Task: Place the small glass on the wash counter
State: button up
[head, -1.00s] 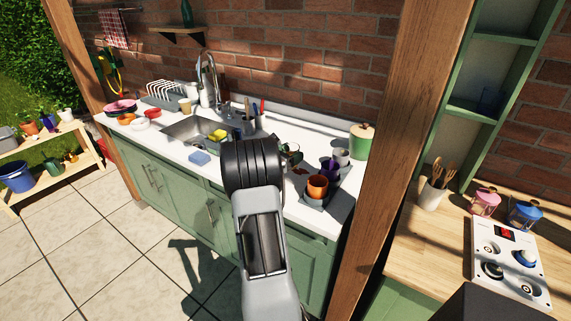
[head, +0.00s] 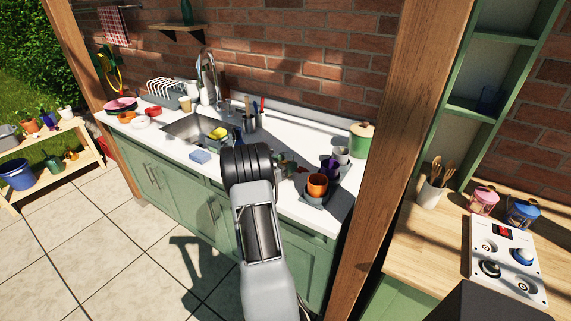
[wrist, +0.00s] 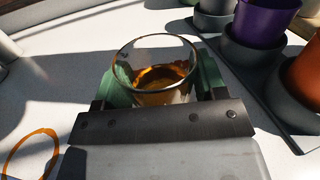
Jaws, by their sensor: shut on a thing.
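The small glass (wrist: 155,65) is clear, with an amber-brown residue inside, and stands upright in the wrist view. My gripper (wrist: 155,88) is shut on it, with green finger pads at its left and right sides. The white wash counter (wrist: 75,45) lies under and around it; I cannot tell whether the glass base touches it. In the head view the wash counter (head: 175,133) runs along the brick wall, and my arm reaches over its front edge, hiding most of the gripper and glass.
A dark tray with grey holders carries a purple cup (wrist: 268,18) and an orange cup (wrist: 308,72), close right of the glass. An orange ring mark (wrist: 32,150) lies on the counter at left. The sink (head: 190,127), a yellow sponge (head: 218,133) and a blue sponge (head: 200,156) are farther left.

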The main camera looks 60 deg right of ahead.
jog(key=shift+f, duration=0.1)
jog(key=shift+f, duration=0.1)
jog(key=o, duration=1.1)
